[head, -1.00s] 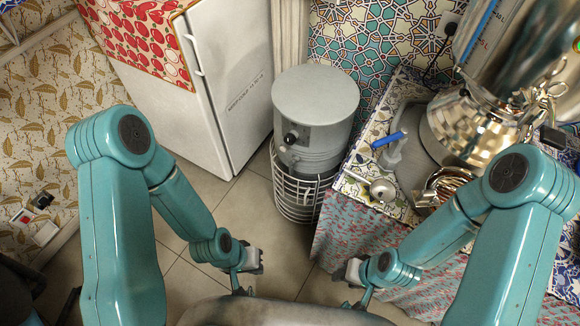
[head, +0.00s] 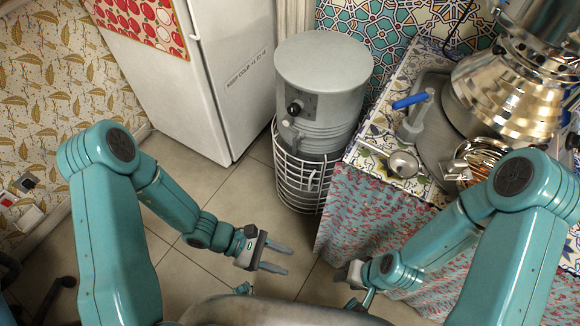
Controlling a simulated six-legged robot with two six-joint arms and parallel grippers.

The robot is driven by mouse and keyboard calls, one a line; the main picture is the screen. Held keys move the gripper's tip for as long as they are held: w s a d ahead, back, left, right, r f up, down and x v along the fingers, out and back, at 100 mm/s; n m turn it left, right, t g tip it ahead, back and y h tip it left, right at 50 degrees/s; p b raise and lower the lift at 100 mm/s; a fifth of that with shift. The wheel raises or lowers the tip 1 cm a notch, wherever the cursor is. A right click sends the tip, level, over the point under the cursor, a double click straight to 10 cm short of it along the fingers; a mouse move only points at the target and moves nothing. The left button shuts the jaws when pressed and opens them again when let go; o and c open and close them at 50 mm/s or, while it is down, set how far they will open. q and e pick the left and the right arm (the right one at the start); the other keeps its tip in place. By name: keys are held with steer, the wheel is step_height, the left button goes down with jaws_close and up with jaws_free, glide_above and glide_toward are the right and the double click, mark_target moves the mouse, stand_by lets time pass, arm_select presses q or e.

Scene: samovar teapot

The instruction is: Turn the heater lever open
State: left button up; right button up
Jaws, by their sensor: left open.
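The heater (head: 335,70) is a grey cylinder standing in a white wire basket near the middle of the head view. A black round knob (head: 295,107) is on its front, with a small pale lever-like part (head: 288,124) just below. I cannot tell which way that part is set. My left gripper (head: 284,259) is open and empty, below the heater and in front of it, pointing right. It touches nothing. My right gripper (head: 350,273) is low at the right, beside the patterned cloth, seen partly. Its fingers are too unclear to judge.
A white fridge (head: 225,85) stands left of the heater. At right, a cloth-skirted counter (head: 365,215) holds a blue-handled tap (head: 411,101), a small metal bowl (head: 404,163) and a shiny samovar (head: 505,90).

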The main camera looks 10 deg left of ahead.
mark_target(296, 145)
arm_select(q)
steer(key=w+a+f+n+t+y+b, duration=0.1)
steer(key=w+a+n+t+b, duration=0.1)
steer(key=w+a+n+t, duration=0.4)
steer(key=w+a+f+n+t+y+b, duration=0.1)
steer(key=w+n+t+b, duration=0.1)
steer(key=w+t, duration=0.45)
steer(key=w+a+n+t+y+b, duration=0.1)
steer(key=w+a+n+t+b, duration=0.1)
steer(key=w+a+n+t, duration=0.45)
steer(key=w+d+m+g+b, duration=0.2)
steer(key=w+d+g+b, duration=0.1)
steer(key=w+d, duration=0.8)
steer(key=w, duration=0.3)
steer(key=shift+w+f, duration=0.15)
steer(key=shift+w, duration=0.15)
arm_select(e)
step_height(296, 145, down, 12)
arm_select(q)
steer(key=shift+d, duration=0.1)
jaws_close()
